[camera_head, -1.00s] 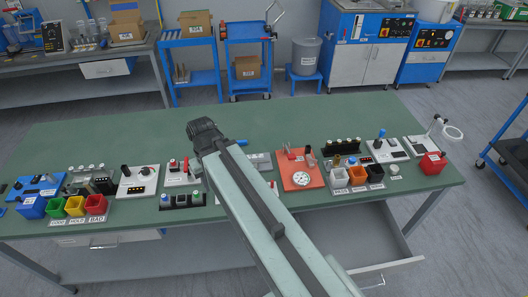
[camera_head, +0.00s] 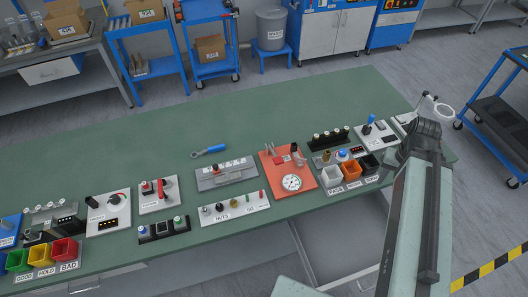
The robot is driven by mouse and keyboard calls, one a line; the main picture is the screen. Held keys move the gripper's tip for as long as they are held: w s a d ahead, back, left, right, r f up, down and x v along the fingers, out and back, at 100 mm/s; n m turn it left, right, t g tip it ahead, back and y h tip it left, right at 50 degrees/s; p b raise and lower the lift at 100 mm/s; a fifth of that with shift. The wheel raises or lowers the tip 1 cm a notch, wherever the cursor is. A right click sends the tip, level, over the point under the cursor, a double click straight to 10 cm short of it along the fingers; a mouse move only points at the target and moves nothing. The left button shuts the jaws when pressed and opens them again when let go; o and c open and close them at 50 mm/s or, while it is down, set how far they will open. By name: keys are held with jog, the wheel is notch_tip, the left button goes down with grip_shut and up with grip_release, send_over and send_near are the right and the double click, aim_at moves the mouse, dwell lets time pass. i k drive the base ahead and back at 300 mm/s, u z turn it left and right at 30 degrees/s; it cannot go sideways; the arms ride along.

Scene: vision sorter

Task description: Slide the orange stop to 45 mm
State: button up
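I cannot make out the orange stop or a millimetre scale at this size. An orange-red base plate (camera_head: 269,160) with a round white dial (camera_head: 292,182) lies right of the bench's middle. A grey plate with a long raised bar (camera_head: 226,172) lies to its left; its small parts are too fine to read. My arm (camera_head: 408,215) reaches up from the lower right and ends in a dark joint (camera_head: 427,135) over the bench's right end. My gripper's fingers do not show, and the arm hides part of the bench there.
The green bench (camera_head: 150,155) is clear along its back, except for a blue wrench (camera_head: 208,150). Other fixtures line its front, with coloured bins (camera_head: 64,250) at left and white, orange and black bins at centre right.

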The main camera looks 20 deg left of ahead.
aim_at(216, 170)
jog(key=z, duration=0.1)
jog(key=k, duration=1.15)
jog(key=u, duration=2.25)
jog(key=i, duration=1)
